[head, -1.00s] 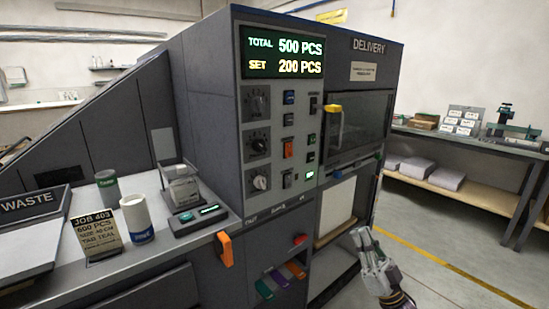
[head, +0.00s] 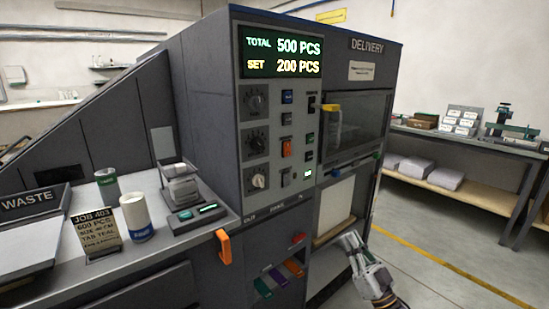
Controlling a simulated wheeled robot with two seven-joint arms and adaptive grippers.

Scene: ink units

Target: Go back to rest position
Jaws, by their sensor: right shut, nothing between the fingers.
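My right gripper (head: 352,242) is at the lower right, in front of the lower part of the machine. Its fingers are shut with nothing between them, and it points up and left. It is apart from the machine's panels. My left gripper is not in the head view. The grey machine (head: 210,120) carries a display (head: 284,57) reading TOTAL 500 PCS and SET 200 PCS. Below the display are knobs, switches and lit green buttons. The delivery window (head: 352,125), with a yellow handle (head: 331,107), is to the right of them.
On the left counter stand a job card (head: 98,233), a white container (head: 136,217), a green can (head: 107,187) and a scale (head: 197,217). An orange handle (head: 223,247) sticks out at its front. A side table (head: 470,148) stands at the right. Floor (head: 430,270) is clear there.

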